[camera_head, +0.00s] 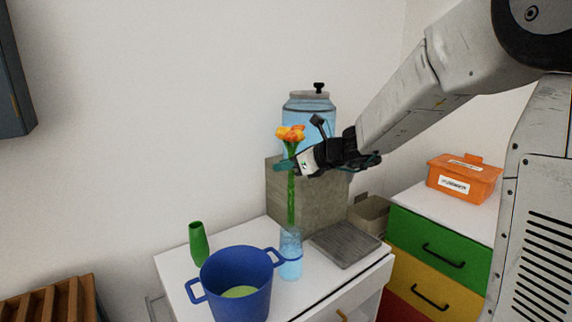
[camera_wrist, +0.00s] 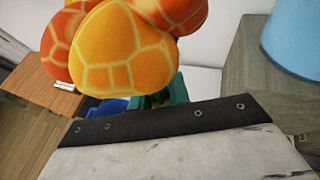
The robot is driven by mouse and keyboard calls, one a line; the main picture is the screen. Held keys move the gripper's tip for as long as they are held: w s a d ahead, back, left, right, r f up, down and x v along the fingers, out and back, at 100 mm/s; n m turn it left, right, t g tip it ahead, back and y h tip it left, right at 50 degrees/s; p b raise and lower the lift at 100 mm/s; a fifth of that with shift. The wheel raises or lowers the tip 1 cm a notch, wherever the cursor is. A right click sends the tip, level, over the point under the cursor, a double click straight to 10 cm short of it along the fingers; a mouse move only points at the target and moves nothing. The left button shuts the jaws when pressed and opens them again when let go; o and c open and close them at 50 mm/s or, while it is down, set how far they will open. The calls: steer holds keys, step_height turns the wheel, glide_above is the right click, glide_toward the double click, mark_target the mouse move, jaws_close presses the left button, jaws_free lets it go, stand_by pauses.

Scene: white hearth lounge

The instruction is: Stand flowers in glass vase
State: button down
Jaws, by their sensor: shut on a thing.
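The orange and yellow flowers (camera_head: 290,133) have a long green stem and stand nearly upright above the clear blue-tinted glass vase (camera_head: 290,262) on the white cabinet. My gripper (camera_head: 285,167) is shut on the stem just below the blooms. The stem's lower end lines up with the vase mouth; I cannot tell whether it is inside. In the wrist view the blooms (camera_wrist: 125,45) fill the upper left and hide most of the teal fingers (camera_wrist: 160,98) and the stem. The vase does not show there.
A blue pot (camera_head: 235,279) stands just left of the vase, with a green vase (camera_head: 198,244) behind it. A grey tray (camera_head: 345,244) lies to the right. A large drink dispenser (camera_head: 309,108) stands on a grey box (camera_head: 320,210) behind my gripper. An orange bin (camera_head: 464,180) is far right.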

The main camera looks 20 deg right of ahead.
mark_target(294, 204)
stand_by(0.6)
steer(key=shift+f, duration=6)
